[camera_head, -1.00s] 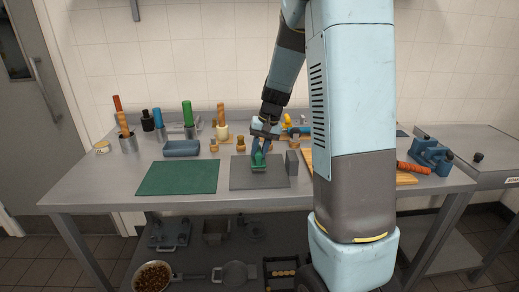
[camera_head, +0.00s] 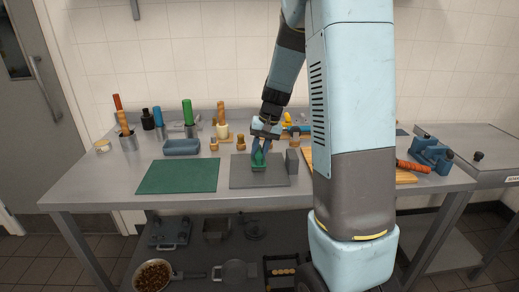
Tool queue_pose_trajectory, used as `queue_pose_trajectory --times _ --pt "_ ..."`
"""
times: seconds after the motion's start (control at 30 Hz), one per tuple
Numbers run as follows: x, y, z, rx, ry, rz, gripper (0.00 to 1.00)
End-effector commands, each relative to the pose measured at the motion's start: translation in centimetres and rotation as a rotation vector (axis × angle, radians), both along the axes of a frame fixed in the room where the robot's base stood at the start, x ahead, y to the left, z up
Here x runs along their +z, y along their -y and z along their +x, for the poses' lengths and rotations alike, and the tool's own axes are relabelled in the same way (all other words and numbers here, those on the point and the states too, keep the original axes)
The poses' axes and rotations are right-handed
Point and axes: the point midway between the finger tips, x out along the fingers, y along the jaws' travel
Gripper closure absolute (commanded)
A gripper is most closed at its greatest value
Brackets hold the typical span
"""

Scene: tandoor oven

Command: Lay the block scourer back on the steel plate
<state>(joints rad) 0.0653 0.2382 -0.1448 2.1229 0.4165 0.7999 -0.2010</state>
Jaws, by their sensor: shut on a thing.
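The block scourer (camera_head: 258,166), a small green piece, is at the middle of the dark grey steel plate (camera_head: 240,181) on the worktop. My gripper (camera_head: 260,150) points down from above and is shut on the scourer's upper part. The fingers partly hide the scourer. I cannot tell whether its underside touches the plate or hangs just above it.
A grey upright block (camera_head: 292,161) stands at the plate's right edge. A green mat (camera_head: 178,177) lies to the left, with a blue-grey tray (camera_head: 182,147) behind it. Several small items stand behind the plate.

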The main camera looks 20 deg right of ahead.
Motion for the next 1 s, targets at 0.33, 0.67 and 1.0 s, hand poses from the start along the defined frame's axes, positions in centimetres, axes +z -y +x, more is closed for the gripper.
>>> queue_pose_trajectory --times 0.33,0.67,1.0 --pt "-0.64 -0.01 0.02 0.0 0.001 0.0 0.69" --pt "-0.62 -0.01 0.01 0.0 0.001 0.0 0.45" --pt "-0.62 -0.01 0.0 0.0 0.0 0.0 0.21"
